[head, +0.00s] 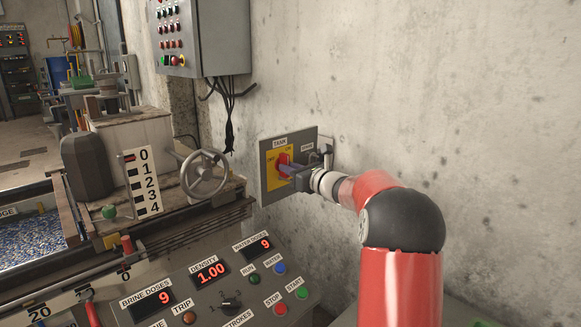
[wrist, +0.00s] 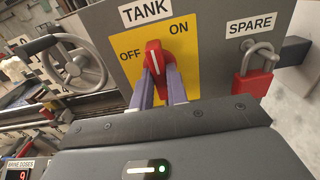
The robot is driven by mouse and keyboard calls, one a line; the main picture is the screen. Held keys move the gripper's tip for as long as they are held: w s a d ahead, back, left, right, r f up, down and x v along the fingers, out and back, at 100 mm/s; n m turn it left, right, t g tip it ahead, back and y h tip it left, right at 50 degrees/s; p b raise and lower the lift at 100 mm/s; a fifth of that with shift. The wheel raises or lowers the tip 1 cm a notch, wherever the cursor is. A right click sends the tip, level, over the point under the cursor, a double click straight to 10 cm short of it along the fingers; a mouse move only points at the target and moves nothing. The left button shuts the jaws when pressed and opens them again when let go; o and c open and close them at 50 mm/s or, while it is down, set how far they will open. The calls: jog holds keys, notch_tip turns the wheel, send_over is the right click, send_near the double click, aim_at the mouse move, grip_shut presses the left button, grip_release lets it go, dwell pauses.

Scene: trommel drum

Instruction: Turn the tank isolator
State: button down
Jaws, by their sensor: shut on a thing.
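The tank isolator is a red rotary knob (wrist: 155,57) on a yellow plate (wrist: 184,62) marked OFF and ON, under a TANK label, in the wrist view. Its white pointer line stands nearly upright, tilted slightly left, between the two words. In the head view the knob (head: 284,163) sits on a grey wall panel (head: 268,194). My gripper (wrist: 159,85) is shut on the knob, with one finger on each side of its lower part. The fingers hide part of the plate below the knob.
Right of the isolator is a SPARE switch with a red padlock (wrist: 254,75). A handwheel (head: 204,172) stands left of the panel. A control console (head: 215,290) with displays and buttons lies below. A grey cabinet (head: 215,40) with hanging cables is above left.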

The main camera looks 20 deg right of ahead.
jog(key=shift+f, duration=0.1)
dwell(0.3)
jog(key=c, duration=1.6)
grip_release()
jog(key=shift+c, duration=0.2)
jog(key=b+v, duration=0.1)
jog(key=v, duration=0.6)
jog(key=shift+s+d, duration=0.15)
jog(key=shift+s, duration=0.2)
